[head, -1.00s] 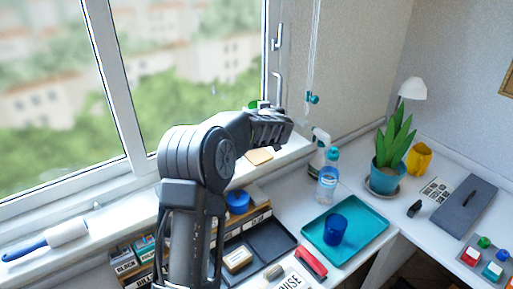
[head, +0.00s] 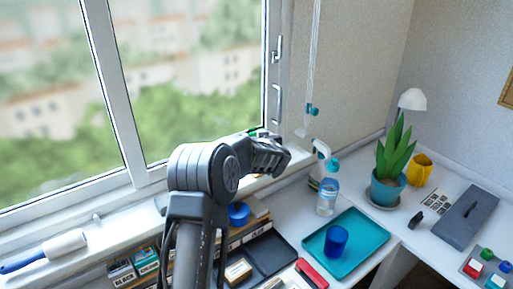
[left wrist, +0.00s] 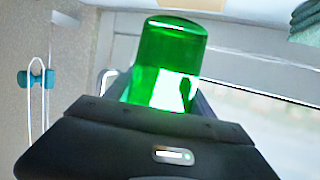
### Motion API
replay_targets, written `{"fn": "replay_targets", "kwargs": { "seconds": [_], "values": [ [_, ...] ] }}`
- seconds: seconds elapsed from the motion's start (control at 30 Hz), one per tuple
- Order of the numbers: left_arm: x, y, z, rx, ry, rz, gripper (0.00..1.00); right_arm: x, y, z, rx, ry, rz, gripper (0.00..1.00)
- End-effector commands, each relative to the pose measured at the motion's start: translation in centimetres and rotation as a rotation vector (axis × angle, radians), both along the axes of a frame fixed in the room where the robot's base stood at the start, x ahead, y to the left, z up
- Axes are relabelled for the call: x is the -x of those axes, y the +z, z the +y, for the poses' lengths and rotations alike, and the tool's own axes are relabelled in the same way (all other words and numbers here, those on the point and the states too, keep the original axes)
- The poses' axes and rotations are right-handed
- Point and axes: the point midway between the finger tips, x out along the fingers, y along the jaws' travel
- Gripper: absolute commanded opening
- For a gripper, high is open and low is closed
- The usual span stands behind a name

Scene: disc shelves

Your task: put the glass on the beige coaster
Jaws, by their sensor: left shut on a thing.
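The green see-through glass (left wrist: 168,62) stands out beyond the fingers in the left wrist view. My left gripper (head: 268,153) is shut on it near the window sill. In the head view only a small green bit of the glass (head: 257,132) shows above the gripper; the rest is hidden. The beige coaster cannot be made out now; the gripper covers the part of the sill where it lay. Whether the glass touches anything below cannot be told. My right gripper is not in view.
A blue cup (head: 336,241) stands on a teal tray (head: 362,232). A spray bottle (head: 322,160) and a clear bottle (head: 328,190) stand right of the gripper. A cord with a teal knob (head: 312,110) hangs near it. A potted plant (head: 389,189) stands further right.

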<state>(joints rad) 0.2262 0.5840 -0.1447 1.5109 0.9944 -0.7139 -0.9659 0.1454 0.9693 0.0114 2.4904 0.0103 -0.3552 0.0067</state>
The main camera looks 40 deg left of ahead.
Motion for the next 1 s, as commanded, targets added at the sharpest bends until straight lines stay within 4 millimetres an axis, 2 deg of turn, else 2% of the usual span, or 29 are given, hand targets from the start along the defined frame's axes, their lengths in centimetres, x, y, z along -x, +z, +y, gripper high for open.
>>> {"fn": "replay_targets", "kwargs": {
  "seconds": [0.27,0.53,0.93,0.97,1.0],
  "values": [
    [0.0,-0.2,0.0,-0.001,0.0,0.0,0.03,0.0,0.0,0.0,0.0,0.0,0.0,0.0],
    [0.0,-3.4,0.0,-0.001,-0.001,0.0,0.03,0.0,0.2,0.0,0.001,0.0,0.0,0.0],
    [-0.1,-3.9,-0.1,-0.001,-0.001,-0.001,0.03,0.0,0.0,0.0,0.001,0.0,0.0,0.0],
    [0.0,-4.0,-0.1,0.0,-0.002,0.0,0.64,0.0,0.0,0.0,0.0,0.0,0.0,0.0],
    [0.0,-4.0,-0.1,0.0,-0.002,0.0,0.67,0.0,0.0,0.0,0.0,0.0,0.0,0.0]
  ]
}}
